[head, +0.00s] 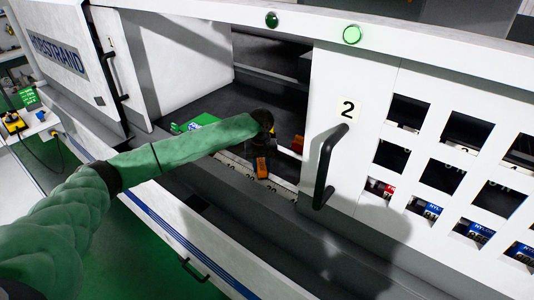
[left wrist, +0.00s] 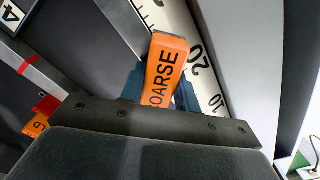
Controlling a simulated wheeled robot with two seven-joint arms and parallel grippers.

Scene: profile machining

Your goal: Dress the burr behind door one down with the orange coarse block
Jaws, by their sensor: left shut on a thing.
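My left gripper (head: 261,150) reaches through the opening beside door one (head: 112,60), inside the machine. It is shut on the orange coarse block (head: 262,167), which hangs below it near a numbered white scale. In the left wrist view the orange block (left wrist: 166,62) with black "COARSE" lettering sticks out between the blue-grey fingers, in front of the white scale (left wrist: 205,80). I cannot make out the burr, nor whether the block touches anything. My right gripper is not in view.
Door two (head: 345,95) is closed to the right of the opening, with a black handle (head: 325,165). A green-and-white item (head: 195,122) lies inside the bay. Another orange piece (left wrist: 36,126) and a red piece (left wrist: 46,104) show at the left wrist view's left side.

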